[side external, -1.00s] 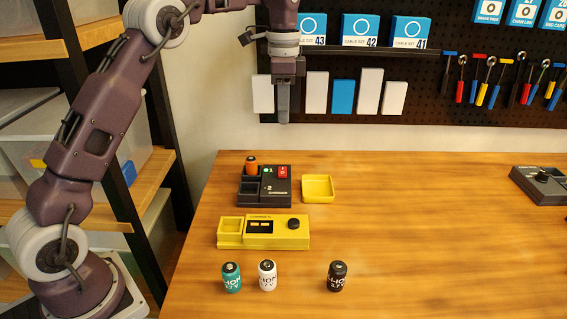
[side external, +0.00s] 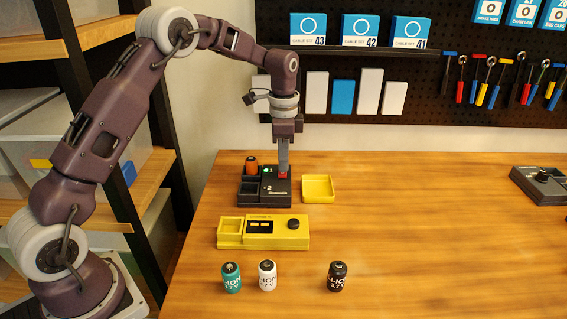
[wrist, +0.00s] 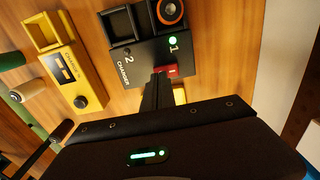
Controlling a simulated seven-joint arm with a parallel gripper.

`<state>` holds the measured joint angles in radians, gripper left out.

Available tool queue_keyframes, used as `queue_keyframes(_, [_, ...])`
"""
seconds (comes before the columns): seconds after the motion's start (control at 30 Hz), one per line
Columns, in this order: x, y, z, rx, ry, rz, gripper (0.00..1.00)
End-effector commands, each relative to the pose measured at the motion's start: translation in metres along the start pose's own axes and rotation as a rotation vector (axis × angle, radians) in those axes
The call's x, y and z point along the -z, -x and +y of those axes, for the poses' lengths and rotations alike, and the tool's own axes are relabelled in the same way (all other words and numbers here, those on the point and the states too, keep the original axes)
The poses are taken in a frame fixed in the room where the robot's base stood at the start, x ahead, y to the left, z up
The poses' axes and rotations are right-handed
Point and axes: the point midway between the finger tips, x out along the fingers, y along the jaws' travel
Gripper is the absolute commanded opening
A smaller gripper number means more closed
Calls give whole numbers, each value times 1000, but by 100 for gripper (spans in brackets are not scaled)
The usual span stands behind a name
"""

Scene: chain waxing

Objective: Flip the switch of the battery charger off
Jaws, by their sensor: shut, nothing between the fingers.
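The dark battery charger (side external: 250,198) sits on the wooden table, and it also shows in the wrist view (wrist: 146,60). Its red switch (wrist: 172,71) is at the right side of its top, partly hidden by the fingers. My gripper (side external: 283,172) is shut and empty, pointing down with its tips at the switch. In the wrist view my fingertips (wrist: 160,76) are at the switch's edge; I cannot tell if they touch. A green light (wrist: 172,41) glows by the number 1. An orange battery (side external: 252,163) stands in one slot; the slot in front is empty.
A yellow device (side external: 285,240) with a black knob lies in front of the charger. A yellow tray (side external: 318,189) is to its right. Teal (side external: 231,278), white (side external: 267,276) and black (side external: 337,276) batteries stand near the front. The table's right middle is clear.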

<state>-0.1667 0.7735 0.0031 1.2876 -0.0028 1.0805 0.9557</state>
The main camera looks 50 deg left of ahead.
Motion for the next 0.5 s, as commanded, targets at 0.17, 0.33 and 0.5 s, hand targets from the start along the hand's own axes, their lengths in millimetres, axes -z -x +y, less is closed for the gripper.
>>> queue_keyframes(0.17, [0, -9, 0, 0, 0, 0, 0])
queue_keyframes(0.33, [0, -9, 0, 0, 0, 0, 0])
queue_keyframes(0.5, [0, -13, 1, -2, 0, -1, 0])
